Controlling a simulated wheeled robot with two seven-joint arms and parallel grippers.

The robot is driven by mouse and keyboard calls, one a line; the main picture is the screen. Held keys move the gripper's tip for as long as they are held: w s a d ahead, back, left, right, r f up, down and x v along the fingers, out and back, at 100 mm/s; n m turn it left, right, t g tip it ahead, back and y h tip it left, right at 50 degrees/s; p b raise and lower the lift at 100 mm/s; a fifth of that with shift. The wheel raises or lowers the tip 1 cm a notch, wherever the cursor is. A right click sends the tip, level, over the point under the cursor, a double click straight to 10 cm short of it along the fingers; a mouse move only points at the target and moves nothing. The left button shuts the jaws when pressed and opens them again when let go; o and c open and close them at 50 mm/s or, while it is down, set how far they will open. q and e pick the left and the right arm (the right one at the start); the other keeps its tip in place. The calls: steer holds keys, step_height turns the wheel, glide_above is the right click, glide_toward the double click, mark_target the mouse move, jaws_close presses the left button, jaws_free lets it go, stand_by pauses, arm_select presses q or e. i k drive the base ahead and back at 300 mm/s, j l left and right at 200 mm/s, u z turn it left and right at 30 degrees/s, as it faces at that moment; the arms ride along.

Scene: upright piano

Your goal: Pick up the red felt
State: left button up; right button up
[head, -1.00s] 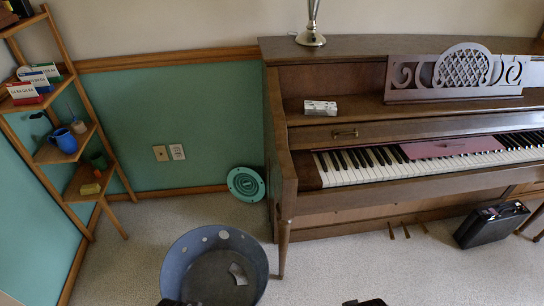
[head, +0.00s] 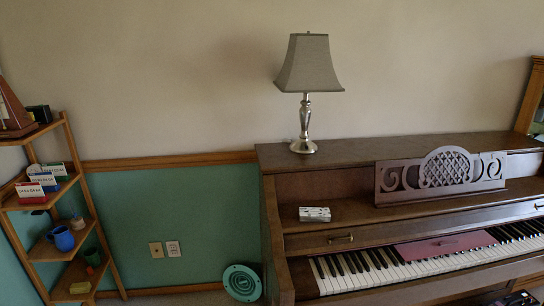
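The red felt (head: 445,246) is a flat, pinkish-red strip lying across the piano keys, right of the middle of the head view. It covers part of the keyboard, with white and black keys bare on both sides of it. Neither of my grippers shows in the head view, so how they stand relative to the felt is not visible.
The brown upright piano (head: 355,222) carries a lamp (head: 307,90), a carved music stand (head: 440,174) and a small white box (head: 314,214). A corner shelf (head: 62,190) with cups and small boxes stands at left. A green round object (head: 241,283) leans by the wall.

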mark_target(409, 252)
steer(key=z, duration=1.25)
